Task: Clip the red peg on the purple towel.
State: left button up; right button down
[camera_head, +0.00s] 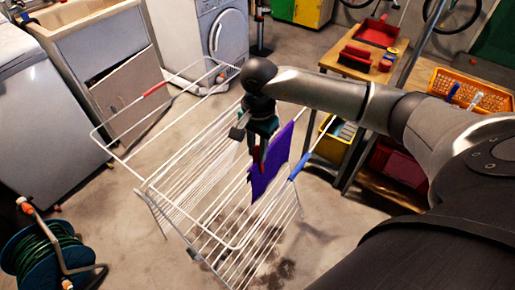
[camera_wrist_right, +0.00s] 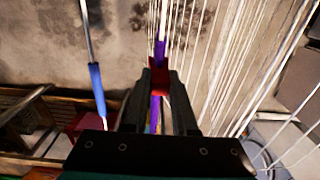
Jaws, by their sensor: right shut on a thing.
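My right gripper (camera_head: 256,160) is shut on the red peg (camera_wrist_right: 159,75) and points down over the drying rack. The peg shows between the fingertips in the right wrist view; in the head view only a little red shows by the fingers. The purple towel (camera_head: 272,172) hangs on the rack right beside the gripper. In the right wrist view the towel (camera_wrist_right: 156,108) is a thin edge-on strip, in line with the peg and showing above and below it. I cannot tell whether the peg's jaws straddle the towel. My left gripper is not in view.
The white wire drying rack (camera_head: 165,185) stands on the concrete floor, with a blue sleeve (camera_head: 300,165) on its right rail. A wooden bench (camera_head: 375,70) with an orange basket (camera_head: 470,90) is at right. A hose reel (camera_head: 45,260) stands at lower left.

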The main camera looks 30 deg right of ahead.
jog(key=shift+s+f, duration=0.1)
jog(key=shift+f, duration=0.35)
jog(key=c, duration=0.6)
grip_release()
jog(key=shift+r, duration=0.1)
jog(key=shift+r, duration=0.1)
notch_tip(320, 180, up, 15)
jog(key=shift+p, duration=0.5)
jog(key=shift+s, duration=0.15)
